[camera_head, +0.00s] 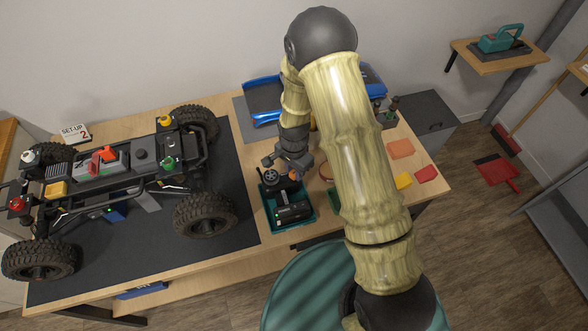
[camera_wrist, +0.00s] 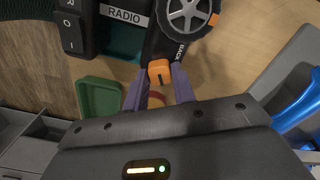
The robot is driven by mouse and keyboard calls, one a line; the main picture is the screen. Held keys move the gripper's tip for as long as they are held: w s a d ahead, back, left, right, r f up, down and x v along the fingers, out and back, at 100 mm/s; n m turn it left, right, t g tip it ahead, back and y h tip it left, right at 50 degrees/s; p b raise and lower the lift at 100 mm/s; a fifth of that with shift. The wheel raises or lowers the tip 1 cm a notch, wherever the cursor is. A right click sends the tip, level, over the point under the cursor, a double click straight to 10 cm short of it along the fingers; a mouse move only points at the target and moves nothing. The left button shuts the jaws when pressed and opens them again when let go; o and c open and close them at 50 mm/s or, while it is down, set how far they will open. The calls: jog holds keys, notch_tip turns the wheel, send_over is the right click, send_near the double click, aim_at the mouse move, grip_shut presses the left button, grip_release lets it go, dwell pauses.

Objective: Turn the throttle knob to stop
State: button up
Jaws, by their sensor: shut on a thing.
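The black radio controller (camera_head: 292,212) lies in a teal tray (camera_head: 311,222) on the wooden table. The orange throttle knob (camera_wrist: 160,70) has a short dark mark and sits near the word BACK. My gripper (camera_wrist: 159,78) is shut on this knob, one finger on each side. No stop label is readable.
A large crawler (camera_head: 120,165) stands on a dark mat (camera_head: 150,255) at the left. A blue car body (camera_head: 262,92) lies behind my arm. Coloured pads (camera_head: 403,181) are at the right. A green tray (camera_wrist: 99,97) is close beside the gripper.

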aim_at(294, 173)
jog(key=shift+n, duration=0.5)
jog(key=n+b, duration=0.1)
jog(key=n, duration=0.4)
jog(key=n+b, duration=0.1)
jog(key=n, duration=0.4)
jog(key=shift+n, duration=0.3)
dwell(0.4)
jog(key=o, duration=1)
jog(key=shift+r, duration=0.15)
notch_tip(294, 173, up, 17)
jog(key=shift+r+b, duration=0.1)
jog(key=shift+b, duration=0.65)
